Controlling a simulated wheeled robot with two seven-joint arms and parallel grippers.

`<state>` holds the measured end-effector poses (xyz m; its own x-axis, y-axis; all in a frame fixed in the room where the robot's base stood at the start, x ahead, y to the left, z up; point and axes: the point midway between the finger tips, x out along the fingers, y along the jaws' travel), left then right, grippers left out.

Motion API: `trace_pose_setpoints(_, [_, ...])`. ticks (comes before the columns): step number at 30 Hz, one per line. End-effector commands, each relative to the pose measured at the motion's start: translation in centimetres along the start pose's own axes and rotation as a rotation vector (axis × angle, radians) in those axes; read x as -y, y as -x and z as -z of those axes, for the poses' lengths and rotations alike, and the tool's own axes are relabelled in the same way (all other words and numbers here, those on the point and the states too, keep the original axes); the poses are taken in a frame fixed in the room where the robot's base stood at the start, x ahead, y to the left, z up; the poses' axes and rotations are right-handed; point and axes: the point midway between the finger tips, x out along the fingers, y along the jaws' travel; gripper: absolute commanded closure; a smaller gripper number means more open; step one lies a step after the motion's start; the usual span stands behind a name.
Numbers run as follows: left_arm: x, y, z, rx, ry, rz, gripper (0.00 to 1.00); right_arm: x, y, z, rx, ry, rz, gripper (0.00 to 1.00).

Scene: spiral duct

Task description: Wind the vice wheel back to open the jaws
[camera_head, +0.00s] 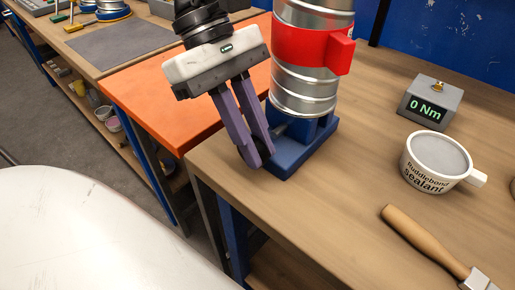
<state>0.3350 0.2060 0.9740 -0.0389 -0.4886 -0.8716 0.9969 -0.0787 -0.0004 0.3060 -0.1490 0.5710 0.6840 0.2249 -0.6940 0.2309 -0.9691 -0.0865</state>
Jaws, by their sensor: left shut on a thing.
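A blue vice (308,152) stands at the near-left edge of the wooden workbench. An upright silver spiral duct (305,97) with a red band (298,47) stands in it. My left gripper (259,157) reaches down from above at the vice's left side. Its purple fingers are shut on the vice wheel (241,155), a small dark part mostly hidden behind the fingers. The vice jaws are largely hidden by the duct, so their gap cannot be told. My right gripper is not in view.
A grey box reading "0 Nm" (430,103), a white sealant cup (436,163) and a wooden-handled tool (425,235) lie to the right on the bench. An orange surface (165,92) adjoins at left. The bench in front of the vice is clear.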

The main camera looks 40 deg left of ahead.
Motion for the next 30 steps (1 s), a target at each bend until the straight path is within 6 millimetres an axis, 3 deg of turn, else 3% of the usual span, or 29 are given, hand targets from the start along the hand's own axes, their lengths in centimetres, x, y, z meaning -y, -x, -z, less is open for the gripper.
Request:
trace_pose_setpoints(15, [-0.1, 0.0, 1.4, 0.499, 0.000, -0.005, 1.00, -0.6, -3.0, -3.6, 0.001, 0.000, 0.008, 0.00])
trace_pose_setpoints(30, [-0.1, 0.1, 2.2, 0.921, -0.001, -0.005, 1.00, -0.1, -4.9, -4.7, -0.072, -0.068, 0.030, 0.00])
